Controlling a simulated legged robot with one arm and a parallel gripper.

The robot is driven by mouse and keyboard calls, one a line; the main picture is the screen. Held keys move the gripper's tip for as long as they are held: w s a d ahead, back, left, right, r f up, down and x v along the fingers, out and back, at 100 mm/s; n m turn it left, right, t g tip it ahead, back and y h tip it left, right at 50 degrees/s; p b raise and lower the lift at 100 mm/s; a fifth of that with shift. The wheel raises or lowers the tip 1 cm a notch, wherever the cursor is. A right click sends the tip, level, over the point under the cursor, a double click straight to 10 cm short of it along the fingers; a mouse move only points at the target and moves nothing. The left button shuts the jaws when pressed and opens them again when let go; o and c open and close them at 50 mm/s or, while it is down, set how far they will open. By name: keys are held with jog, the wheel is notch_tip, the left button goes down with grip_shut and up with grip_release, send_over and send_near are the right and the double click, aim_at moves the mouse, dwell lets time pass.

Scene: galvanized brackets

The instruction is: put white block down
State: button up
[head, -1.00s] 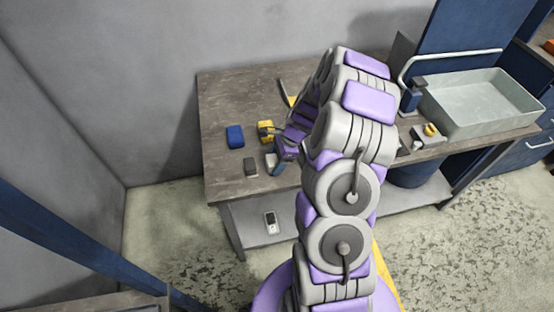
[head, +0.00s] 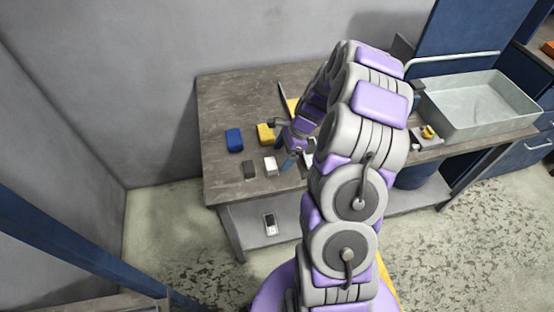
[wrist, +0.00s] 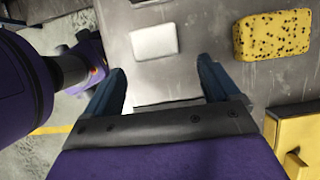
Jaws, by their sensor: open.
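The white block (head: 270,166) lies on the bench top near its front edge, beside a dark grey block. It also shows in the wrist view (wrist: 154,41), flat on the grey surface, ahead of the fingertips and apart from them. My gripper (head: 284,144) is over the bench, to the right of the white block. In the wrist view my gripper (wrist: 162,80) has its two blue fingers spread, with nothing held between them.
A blue block (head: 234,140) and a yellow sponge (head: 266,134) lie behind the white block; the sponge is speckled in the wrist view (wrist: 272,34). The dark grey block (head: 249,169) is just left. A grey basin (head: 482,104) stands at the right. The bench's back left is clear.

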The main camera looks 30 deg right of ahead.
jog(key=w+d+p+v, duration=0.1)
jog(key=v, duration=0.6)
jog(key=s+a+r+n+g+h, duration=0.1)
jog(key=s+a+r+n, duration=0.45)
jog(key=a, duration=0.25)
jog(key=s+a+r+n+g, duration=0.1)
jog(key=s+a+r+n, duration=0.4)
jog(key=a+r, duration=0.25)
jog(key=s+a+r+n+h, duration=0.1)
jog(key=s+n, duration=0.4)
jog(key=s, duration=0.5)
jog(key=s+a+r+n+g+h, duration=0.1)
jog(key=s+a+r+n+h, duration=0.1)
jog(key=s, duration=0.9)
jog(key=a+r+n, duration=0.1)
jog(key=a+n, duration=0.1)
jog(key=n, duration=0.1)
jog(key=shift+n+h, duration=0.3)
jog(key=shift+n, duration=0.05)
jog(key=shift+d, duration=0.1)
